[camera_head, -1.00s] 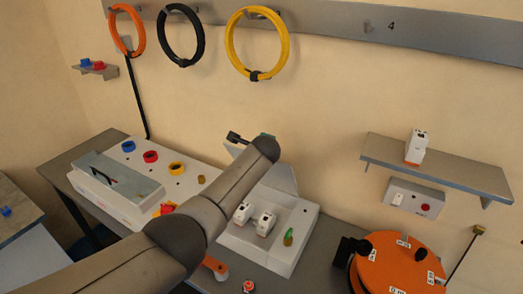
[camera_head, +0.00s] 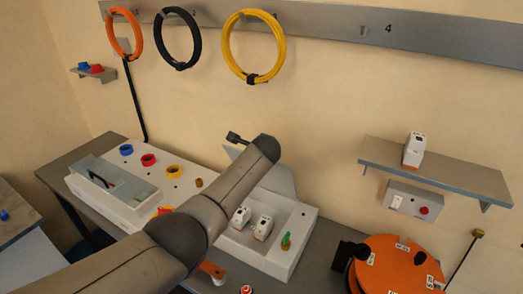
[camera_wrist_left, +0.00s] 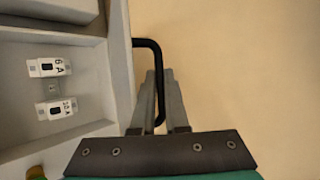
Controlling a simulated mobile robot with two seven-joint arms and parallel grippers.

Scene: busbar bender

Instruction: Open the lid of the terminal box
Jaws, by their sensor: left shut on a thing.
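The terminal box (camera_head: 298,240) is a pale open-topped box in the middle of the bench, with two white breakers inside. Its grey lid (camera_head: 283,180) stands raised at the back, partly hidden behind my left arm. In the left wrist view, the box interior is at left with the two breakers, and a black bar handle (camera_wrist_left: 148,42) stands out from the pale edge. My left gripper (camera_wrist_left: 164,76) is shut on this handle. In the head view the left fingers are hidden by the arm. My right gripper is in neither view.
A pale console (camera_head: 115,180) with coloured rings stands to the left. An orange disc (camera_head: 395,265) lies at right, below a wall shelf (camera_head: 440,175) and a switch box (camera_head: 412,200). Orange, black and yellow coils hang on the rail above.

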